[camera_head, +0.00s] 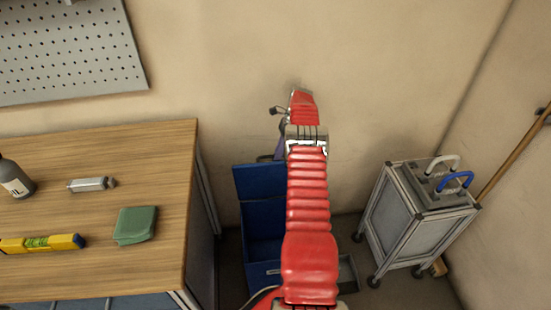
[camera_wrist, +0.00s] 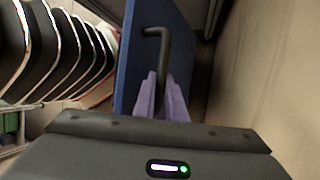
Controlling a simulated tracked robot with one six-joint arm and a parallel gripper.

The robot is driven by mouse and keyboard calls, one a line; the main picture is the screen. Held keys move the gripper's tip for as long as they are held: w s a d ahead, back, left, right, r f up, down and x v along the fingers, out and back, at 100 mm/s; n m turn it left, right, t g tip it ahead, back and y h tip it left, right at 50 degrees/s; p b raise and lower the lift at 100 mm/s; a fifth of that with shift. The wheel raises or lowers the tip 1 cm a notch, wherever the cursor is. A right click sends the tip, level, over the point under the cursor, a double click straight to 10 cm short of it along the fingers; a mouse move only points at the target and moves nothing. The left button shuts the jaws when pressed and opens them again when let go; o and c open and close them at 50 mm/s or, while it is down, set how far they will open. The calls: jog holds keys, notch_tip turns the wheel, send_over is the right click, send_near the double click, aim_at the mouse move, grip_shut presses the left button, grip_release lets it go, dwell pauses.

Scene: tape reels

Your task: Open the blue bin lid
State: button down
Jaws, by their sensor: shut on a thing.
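The blue bin (camera_head: 256,276) stands on the floor just right of the workbench, partly hidden behind my red arm. Its blue lid (camera_head: 256,182) stands raised, roughly upright, at the back of the bin. In the wrist view the lid (camera_wrist: 139,58) is a blue panel with a bent black handle (camera_wrist: 164,45) on its face. My gripper (camera_wrist: 161,80) has its purple fingers shut on the lower part of that handle. In the head view the fingers are mostly hidden behind my arm.
A wheeled grey cart (camera_head: 412,225) stands at right. The wall is close behind the bin.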

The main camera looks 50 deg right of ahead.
jog(key=shift+s+d+f, duration=0.15)
jog(key=shift+d, duration=0.05)
jog(key=c, duration=1.8)
grip_release()
jog(key=shift+a, duration=0.1)
notch_tip(320, 180, up, 10)
jog(key=shift+r, duration=0.1)
jog(key=shift+c, duration=0.5)
